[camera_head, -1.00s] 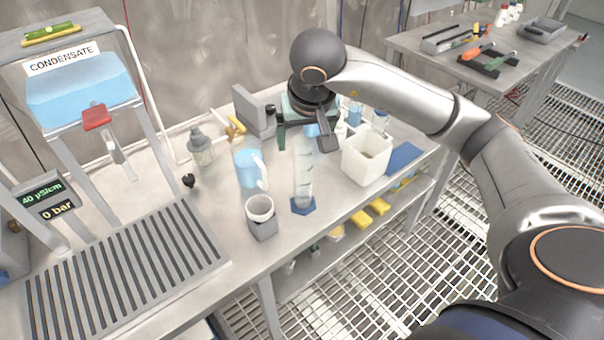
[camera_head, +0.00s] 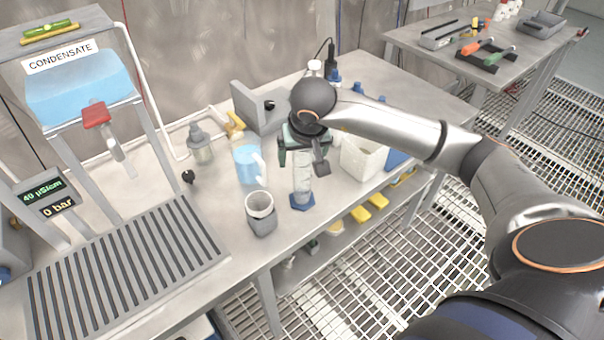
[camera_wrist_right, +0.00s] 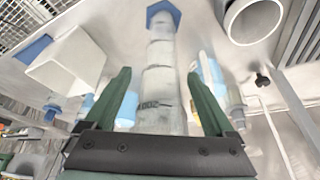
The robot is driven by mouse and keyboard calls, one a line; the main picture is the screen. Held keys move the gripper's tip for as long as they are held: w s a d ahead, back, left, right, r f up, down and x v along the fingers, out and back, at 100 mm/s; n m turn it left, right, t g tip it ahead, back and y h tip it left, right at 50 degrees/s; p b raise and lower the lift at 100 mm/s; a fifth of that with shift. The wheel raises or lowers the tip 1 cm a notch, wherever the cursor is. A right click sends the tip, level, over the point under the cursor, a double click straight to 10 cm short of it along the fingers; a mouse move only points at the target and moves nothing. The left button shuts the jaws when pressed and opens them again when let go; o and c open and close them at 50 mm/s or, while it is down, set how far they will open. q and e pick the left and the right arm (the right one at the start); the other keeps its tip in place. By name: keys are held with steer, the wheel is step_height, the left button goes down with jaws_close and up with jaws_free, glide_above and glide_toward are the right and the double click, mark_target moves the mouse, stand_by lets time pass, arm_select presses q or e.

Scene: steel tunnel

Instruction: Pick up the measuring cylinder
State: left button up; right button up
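The clear measuring cylinder (camera_head: 303,184) stands upright on its blue hexagonal base (camera_head: 302,201) near the bench's front edge. My right gripper (camera_head: 302,165) is above the bench, lowered over the cylinder's upper part, and hides its top in the head view. In the right wrist view the gripper (camera_wrist_right: 159,73) is open, its two green fingers on either side of the cylinder (camera_wrist_right: 160,55), with a visible gap on each side. My left gripper is not in view.
A jug of blue liquid (camera_head: 248,165) and a grey cup (camera_head: 261,222) stand left of the cylinder. A white square container (camera_head: 362,160) is close on the right. A slotted drain tray (camera_head: 120,265) fills the bench's left. A grey block (camera_head: 258,108) stands behind.

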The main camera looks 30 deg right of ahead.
jaws_close()
stand_by(0.5)
